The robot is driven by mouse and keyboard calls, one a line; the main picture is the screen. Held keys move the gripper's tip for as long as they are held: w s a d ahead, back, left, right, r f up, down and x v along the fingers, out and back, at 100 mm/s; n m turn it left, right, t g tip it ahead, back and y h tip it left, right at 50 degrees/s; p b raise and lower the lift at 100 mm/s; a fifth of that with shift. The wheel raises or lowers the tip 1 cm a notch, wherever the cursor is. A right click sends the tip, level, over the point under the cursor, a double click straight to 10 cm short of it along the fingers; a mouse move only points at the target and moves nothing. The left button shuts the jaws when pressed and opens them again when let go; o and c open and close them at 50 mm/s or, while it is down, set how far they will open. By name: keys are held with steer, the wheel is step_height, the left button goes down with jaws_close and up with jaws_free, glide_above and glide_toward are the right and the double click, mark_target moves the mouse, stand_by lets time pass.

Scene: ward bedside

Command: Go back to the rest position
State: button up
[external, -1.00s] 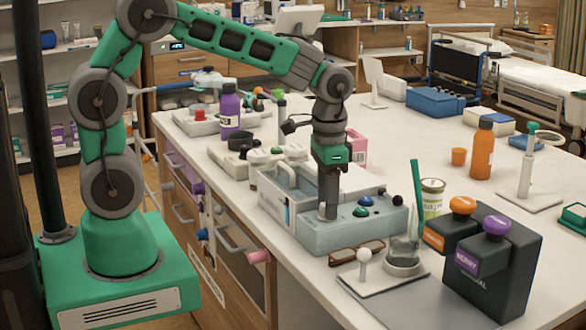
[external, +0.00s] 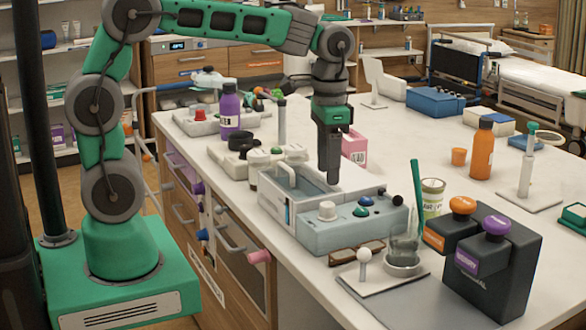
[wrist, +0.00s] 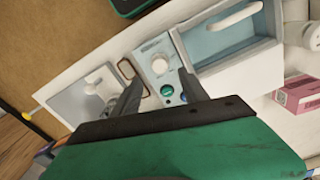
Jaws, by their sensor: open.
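My gripper (external: 333,180) points down above the blue-grey device on the counter, apart from it. In the wrist view my gripper (wrist: 158,84) shows two dark fingers spread with nothing between them. The device (external: 335,238) has a cream knob (external: 327,210), a green button (external: 360,211) and a blue button (external: 362,199) on top. The cream knob also shows in the wrist view (wrist: 160,64), beyond the fingertips.
A clear-walled basin (external: 285,195) with a handle adjoins the device. A plate with a white ball-topped lever (external: 364,258), a glass with a green stick, and dark boxes (external: 495,265) stand in front and right. An orange bottle (external: 482,150) stands farther back.

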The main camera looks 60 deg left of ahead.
steer(key=s+a+f+n+t, duration=0.1)
steer(key=s+a, duration=0.1)
steer(key=s, duration=0.4)
steer(key=s+a+f+n+t, duration=0.1)
steer(key=s+a+n+t, duration=0.1)
steer(key=s, duration=0.5)
steer(key=shift+a+t, duration=0.3)
steer(key=shift+a, duration=0.1)
steer(key=shift+s+f, duration=0.1)
steer(key=shift+s, duration=0.05)
stand_by(1.7)
